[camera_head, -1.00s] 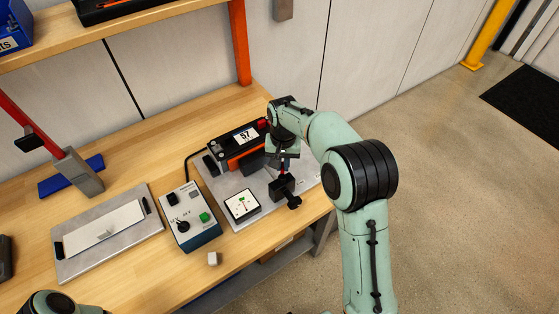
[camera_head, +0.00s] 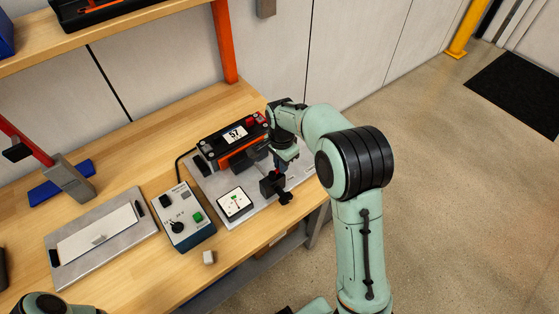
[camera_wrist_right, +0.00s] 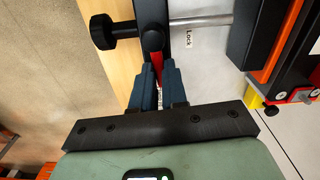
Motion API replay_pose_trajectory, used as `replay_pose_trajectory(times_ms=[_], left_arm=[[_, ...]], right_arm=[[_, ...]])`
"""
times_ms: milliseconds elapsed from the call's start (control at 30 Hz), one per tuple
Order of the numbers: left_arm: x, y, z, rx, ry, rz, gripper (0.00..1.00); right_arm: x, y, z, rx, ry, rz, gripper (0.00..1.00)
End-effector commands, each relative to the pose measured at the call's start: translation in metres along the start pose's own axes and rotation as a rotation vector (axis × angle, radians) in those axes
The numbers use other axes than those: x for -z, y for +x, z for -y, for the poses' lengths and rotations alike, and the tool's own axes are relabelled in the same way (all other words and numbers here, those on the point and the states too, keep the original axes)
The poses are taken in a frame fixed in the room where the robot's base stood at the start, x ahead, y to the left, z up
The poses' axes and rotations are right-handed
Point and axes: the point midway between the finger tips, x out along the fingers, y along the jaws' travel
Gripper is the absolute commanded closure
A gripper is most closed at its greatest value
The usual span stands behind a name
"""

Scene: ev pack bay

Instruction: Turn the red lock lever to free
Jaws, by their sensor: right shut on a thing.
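The red lock lever (camera_wrist_right: 154,62) shows in the right wrist view between my right gripper's dark blue fingers (camera_wrist_right: 156,92). The fingers are shut on it and hide part of it. The lever belongs to a black clamp (camera_wrist_right: 103,32) with a round knob, beside a printed "Lock" label (camera_wrist_right: 188,38). In the head view, my right gripper (camera_head: 279,172) points down at the black clamp (camera_head: 272,188), at the right part of the grey plate (camera_head: 225,216). The lever is mostly hidden there. My left gripper is out of the picture; only part of my left arm shows.
An orange-and-black pack module (camera_head: 215,145) with a "57" display stands just behind the clamp. A square dial gauge (camera_head: 235,204) and a control box (camera_head: 184,217) are to its left. A small white block (camera_head: 209,257) lies near the bench's front edge.

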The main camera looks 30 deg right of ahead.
Motion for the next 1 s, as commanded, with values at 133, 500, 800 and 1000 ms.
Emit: replay_pose_trajectory(times_ms=[133,500,800,1000], left_arm=[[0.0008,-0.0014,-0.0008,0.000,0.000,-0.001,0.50],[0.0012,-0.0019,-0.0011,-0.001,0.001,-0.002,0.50],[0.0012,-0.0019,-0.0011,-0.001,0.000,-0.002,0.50],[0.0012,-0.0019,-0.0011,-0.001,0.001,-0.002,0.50]], right_arm=[[-0.0002,0.0000,-0.0021,0.000,0.053,0.000,1.00],[-0.0003,0.0004,-0.0036,0.000,0.097,0.000,1.00],[-0.0003,0.0005,-0.0036,-0.001,0.097,0.001,0.74],[-0.0003,0.0004,-0.0035,0.000,0.096,0.001,0.62]])
